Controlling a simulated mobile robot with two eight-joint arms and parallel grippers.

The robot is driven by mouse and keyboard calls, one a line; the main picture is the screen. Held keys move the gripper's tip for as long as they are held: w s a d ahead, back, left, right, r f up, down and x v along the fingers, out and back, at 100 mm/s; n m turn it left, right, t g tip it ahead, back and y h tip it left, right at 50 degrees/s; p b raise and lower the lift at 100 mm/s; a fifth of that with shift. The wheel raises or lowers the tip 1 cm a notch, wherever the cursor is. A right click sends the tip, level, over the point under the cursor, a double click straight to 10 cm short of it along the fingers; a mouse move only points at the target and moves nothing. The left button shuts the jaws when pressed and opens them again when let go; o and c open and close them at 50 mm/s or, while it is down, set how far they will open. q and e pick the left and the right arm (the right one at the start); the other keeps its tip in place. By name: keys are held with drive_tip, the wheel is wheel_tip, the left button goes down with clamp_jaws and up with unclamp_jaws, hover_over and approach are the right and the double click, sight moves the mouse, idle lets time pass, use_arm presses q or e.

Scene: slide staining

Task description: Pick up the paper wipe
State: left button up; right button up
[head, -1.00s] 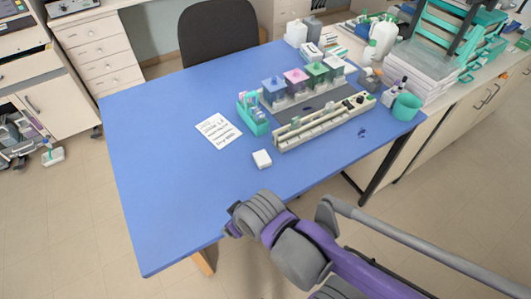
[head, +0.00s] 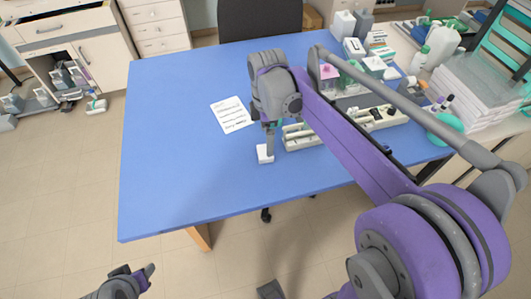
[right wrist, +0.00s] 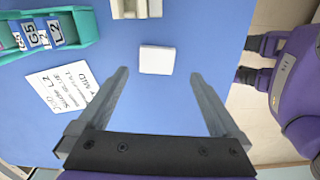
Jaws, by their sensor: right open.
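The paper wipe, a small white square pad (head: 265,155), lies flat on the blue table near its front edge. In the right wrist view, the wipe (right wrist: 157,59) lies just beyond the fingertips, centred between them. My right gripper (head: 269,140) points down over it, partly hiding its far side. In the right wrist view, the right gripper (right wrist: 159,74) is open and empty, its fingers wide apart. My left gripper (head: 137,276) is at the bottom left, off the table; its jaws are not clear.
A printed sheet (head: 232,115) lies left of the wipe on the blue table (head: 170,150). Staining jars and a teal cup (head: 446,127) are to the right. The table's left side is clear.

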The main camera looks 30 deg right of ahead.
sight(265, 151)
drive_tip(key=f, duration=0.6)
drive_tip(key=shift+w+a+f, duration=0.15)
drive_tip(key=shift+w+f, duration=0.15)
drive_tip(key=shift+f, duration=0.05)
drive_tip(key=c, duration=1.2)
drive_tip(key=shift+r, duration=0.1)
drive_tip(key=shift+c, duration=0.2)
wheel_tip(265, 151, up, 10)
drive_tip(key=o, duration=0.6)
drive_tip(key=c, duration=0.5)
